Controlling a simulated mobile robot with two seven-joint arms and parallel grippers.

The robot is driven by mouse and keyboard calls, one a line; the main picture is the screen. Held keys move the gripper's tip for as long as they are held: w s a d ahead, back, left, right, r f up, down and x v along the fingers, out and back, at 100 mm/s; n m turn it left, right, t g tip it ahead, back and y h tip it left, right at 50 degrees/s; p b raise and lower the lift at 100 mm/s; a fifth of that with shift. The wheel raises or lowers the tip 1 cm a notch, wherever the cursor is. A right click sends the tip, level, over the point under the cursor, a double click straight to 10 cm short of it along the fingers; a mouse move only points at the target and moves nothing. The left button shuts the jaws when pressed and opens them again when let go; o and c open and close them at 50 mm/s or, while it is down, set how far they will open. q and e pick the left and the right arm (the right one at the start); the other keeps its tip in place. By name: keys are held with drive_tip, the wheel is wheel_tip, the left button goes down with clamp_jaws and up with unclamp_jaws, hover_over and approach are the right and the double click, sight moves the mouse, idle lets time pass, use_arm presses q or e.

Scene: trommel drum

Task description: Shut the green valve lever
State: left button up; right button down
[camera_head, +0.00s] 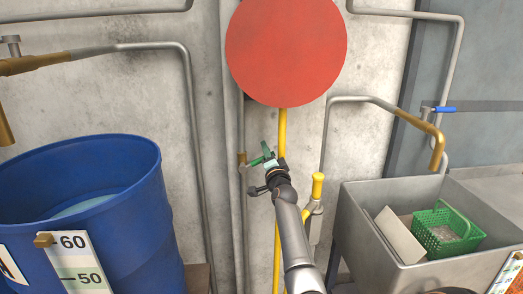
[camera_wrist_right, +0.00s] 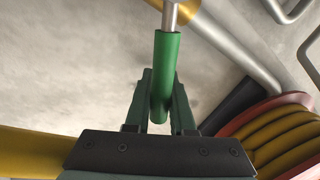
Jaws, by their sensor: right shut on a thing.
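The green valve lever (camera_head: 258,160) sits on a thin vertical pipe by the wall, near the middle of the head view. In the right wrist view the green lever (camera_wrist_right: 167,70) runs down from a metal stem between the two fingers. My right gripper (camera_head: 268,163) reaches up to it from below; in the right wrist view its fingers (camera_wrist_right: 160,105) are closed around the lever's lower end. The gripper partly hides the lever and its valve body in the head view. My left gripper is not in view.
A yellow pole with a red disc (camera_head: 286,52) stands right beside the lever. A yellow-handled valve (camera_head: 317,187) is to the right. A blue barrel (camera_head: 90,215) is at left. A grey sink (camera_head: 360,215) with a green basket (camera_head: 442,232) is at right.

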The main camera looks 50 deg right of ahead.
use_arm(q)
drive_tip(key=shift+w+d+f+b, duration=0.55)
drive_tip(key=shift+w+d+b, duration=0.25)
drive_tip(key=shift+b, duration=0.45)
use_arm(e)
drive_tip(key=shift+s+d+f+m+g+h, duration=0.15)
drive_tip(key=shift+f+m+h, duration=0.1)
drive_tip(key=shift+f+m, duration=0.65)
drive_tip(key=shift+s+d+f+m+g+h, duration=0.1)
drive_tip(key=shift+f+m+g+h, duration=0.25)
drive_tip(key=shift+m, duration=0.9)
drive_tip(key=shift+s+d+f+m+h, duration=0.1)
drive_tip(key=shift+d+f+m+h, duration=0.1)
drive_tip(key=shift+f+m, duration=0.75)
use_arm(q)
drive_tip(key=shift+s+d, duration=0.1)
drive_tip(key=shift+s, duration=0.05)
use_arm(e)
drive_tip(key=shift+r, duration=0.1)
drive_tip(key=c, duration=0.8)
unclamp_jaws()
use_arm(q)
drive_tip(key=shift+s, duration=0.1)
use_arm(e)
drive_tip(key=shift+o, duration=0.2)
drive_tip(key=shift+r, duration=0.1)
